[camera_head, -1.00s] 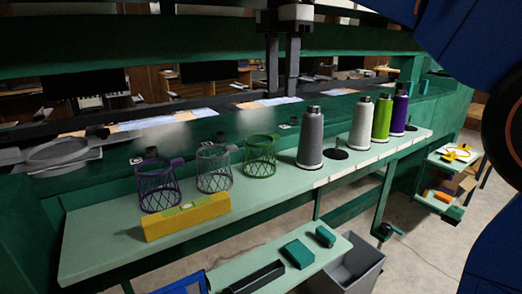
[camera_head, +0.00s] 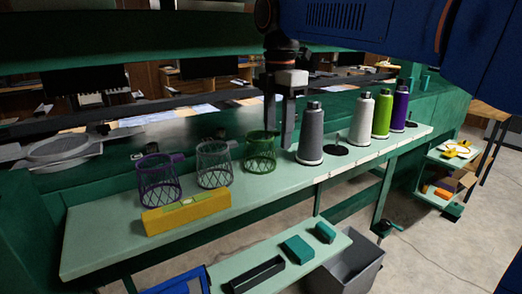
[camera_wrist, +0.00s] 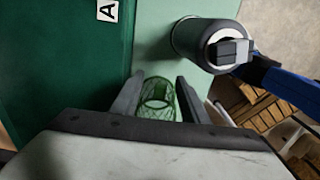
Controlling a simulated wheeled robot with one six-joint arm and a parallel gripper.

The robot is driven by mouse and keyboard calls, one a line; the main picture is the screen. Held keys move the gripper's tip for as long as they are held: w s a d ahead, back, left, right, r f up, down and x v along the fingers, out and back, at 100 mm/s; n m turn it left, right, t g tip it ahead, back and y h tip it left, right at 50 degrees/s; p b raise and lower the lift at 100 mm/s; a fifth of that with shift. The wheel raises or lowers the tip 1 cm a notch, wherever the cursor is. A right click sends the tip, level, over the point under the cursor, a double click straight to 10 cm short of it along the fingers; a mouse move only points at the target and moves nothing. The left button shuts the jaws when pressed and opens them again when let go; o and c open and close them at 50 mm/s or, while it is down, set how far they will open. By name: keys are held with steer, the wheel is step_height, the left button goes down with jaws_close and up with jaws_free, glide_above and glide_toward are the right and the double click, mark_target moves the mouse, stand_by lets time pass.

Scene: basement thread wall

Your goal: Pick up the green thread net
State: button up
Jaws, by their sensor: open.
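The green thread net (camera_head: 260,153) is a mesh cylinder with an open top. It stands upright on the pale green shelf, to the right of a grey net. My gripper (camera_head: 278,142) points down, its fingers overlapping the net's right side in the head view. In the wrist view the green net (camera_wrist: 158,98) shows between the two fingers of my gripper (camera_wrist: 158,88). The fingers are open and apart from each other. I cannot tell whether they touch the net. Its near part is hidden by my gripper's body in the wrist view.
A grey thread cone (camera_head: 311,135) stands close on the right, and also shows in the wrist view (camera_wrist: 208,42). White (camera_head: 361,120), green (camera_head: 382,116) and purple (camera_head: 399,110) cones stand beyond it. Grey (camera_head: 214,165) and purple (camera_head: 159,181) nets and a yellow level (camera_head: 186,213) are left.

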steer(key=shift+s+a+f, duration=0.1)
steer(key=shift+f, duration=0.8)
steer(key=shift+s+a+f, duration=0.1)
steer(key=shift+f, duration=0.8)
steer(key=shift+c, duration=0.6)
jaws_close()
steer(key=shift+r, duration=0.1)
step_height(320, 180, up, 10)
steer(key=shift+f, duration=0.1)
